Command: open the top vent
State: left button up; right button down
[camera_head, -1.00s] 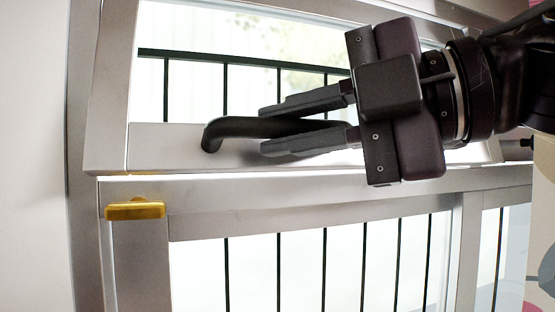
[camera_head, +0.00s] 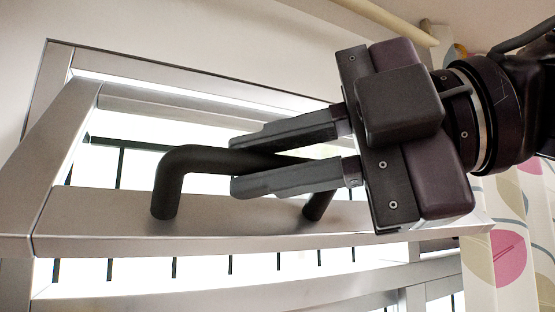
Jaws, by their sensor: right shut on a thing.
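A black curved handle (camera_head: 170,180) is fixed to the sash's lower rail. My right gripper (camera_head: 232,165) comes in from the right and is shut on the handle's bar, one finger above it and one below. Part of the bar is hidden behind the fingers. My left gripper is not in view.
The lower window frame (camera_head: 340,288) with dark vertical bars behind it lies below the vent. A patterned curtain (camera_head: 510,245) hangs at the right, close to my right arm. A pale curtain rod (camera_head: 390,20) runs across the top right.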

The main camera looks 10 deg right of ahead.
jog(key=shift+d+r, duration=0.1)
jog(key=shift+r, duration=0.2)
jog(key=c, duration=1.6)
grip_release()
jog(key=shift+w, duration=0.1)
jog(key=shift+o, duration=1.2)
jog(key=shift+w+a+f, duration=0.15)
jog(key=shift+a, duration=0.15)
jog(key=shift+w+a+f, duration=0.1)
jog(key=shift+w+a, duration=0.05)
jog(key=shift+w, duration=0.05)
jog(key=b+v, duration=0.2)
jog(key=v, duration=0.5)
jog(key=shift+s+d, duration=0.25)
jog(key=shift+d, duration=0.15)
